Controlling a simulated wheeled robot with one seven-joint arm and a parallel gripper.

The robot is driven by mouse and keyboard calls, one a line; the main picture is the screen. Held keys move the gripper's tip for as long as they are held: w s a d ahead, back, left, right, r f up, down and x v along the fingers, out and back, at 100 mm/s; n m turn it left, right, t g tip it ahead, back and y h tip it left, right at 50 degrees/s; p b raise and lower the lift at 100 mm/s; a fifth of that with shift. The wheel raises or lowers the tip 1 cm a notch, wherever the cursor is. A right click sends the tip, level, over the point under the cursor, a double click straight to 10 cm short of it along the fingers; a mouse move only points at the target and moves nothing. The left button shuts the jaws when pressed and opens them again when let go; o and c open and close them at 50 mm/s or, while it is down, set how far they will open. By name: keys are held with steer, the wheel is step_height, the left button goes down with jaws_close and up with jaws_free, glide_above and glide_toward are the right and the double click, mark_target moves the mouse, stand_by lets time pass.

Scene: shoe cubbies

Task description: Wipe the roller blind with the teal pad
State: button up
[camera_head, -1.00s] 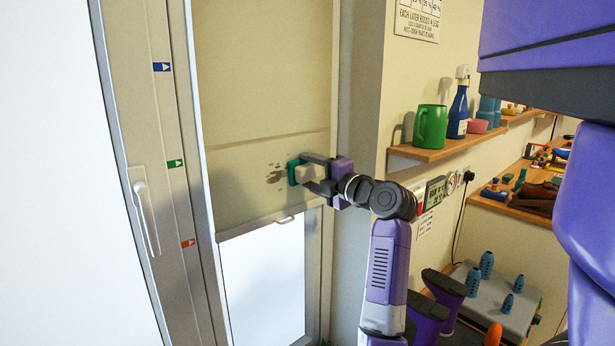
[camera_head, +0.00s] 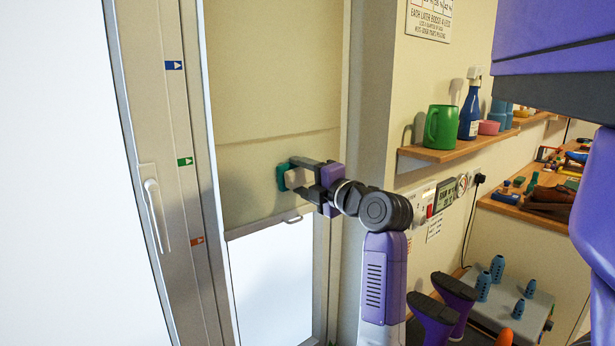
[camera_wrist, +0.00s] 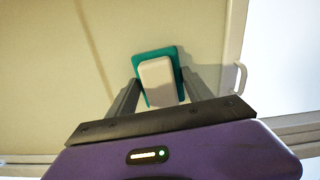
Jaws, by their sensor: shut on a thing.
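The roller blind (camera_head: 262,80) is pale cream and hangs in the narrow window, pulled down over its upper part. The teal pad (camera_head: 282,177) has a pale block-shaped grip (camera_wrist: 157,80) on its back. My gripper (camera_head: 298,180) is shut on this grip, with one finger on each side. The pad's teal face is turned toward the blind's lower part, at or very close to it; I cannot tell if it touches. The pad also shows in the wrist view (camera_wrist: 155,54). No dark mark shows on the visible blind; the patch behind the pad is hidden.
The blind's bottom bar has a small pull handle (camera_head: 293,219), with bare bright glass below. A window handle (camera_head: 155,212) is on the left frame. To the right, a wall shelf (camera_head: 448,153) holds a green mug (camera_head: 440,128) and a blue bottle (camera_head: 470,112).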

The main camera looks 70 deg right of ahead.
mark_target(276, 177)
steer(key=shift+w+a, duration=0.45)
steer(key=shift+a, duration=0.25)
steer(key=shift+w+a, duration=0.4)
steer(key=shift+a, duration=0.3)
steer(key=shift+w+a, duration=0.45)
steer(key=shift+a, duration=0.25)
steer(key=s+d+b, duration=0.3)
steer(key=s+d, duration=0.2)
steer(key=d, duration=0.4)
steer(key=shift+s, duration=0.3)
steer(key=shift+d, duration=0.1)
steer(key=shift+w+a, duration=0.45)
steer(key=shift+a, duration=0.35)
steer(key=shift+w+a, duration=0.45)
steer(key=shift+a, duration=0.35)
steer(key=shift+w+a, duration=0.55)
steer(key=shift+a, duration=0.2)
steer(key=shift+w+a, duration=0.5)
steer(key=shift+a, duration=0.25)
steer(key=shift+w+a, duration=0.45)
steer(key=shift+a, duration=0.3)
steer(key=shift+w+a, duration=0.4)
steer(key=shift+a, duration=0.35)
steer(key=shift+s, duration=0.1)
steer(key=shift+v, duration=2.95)
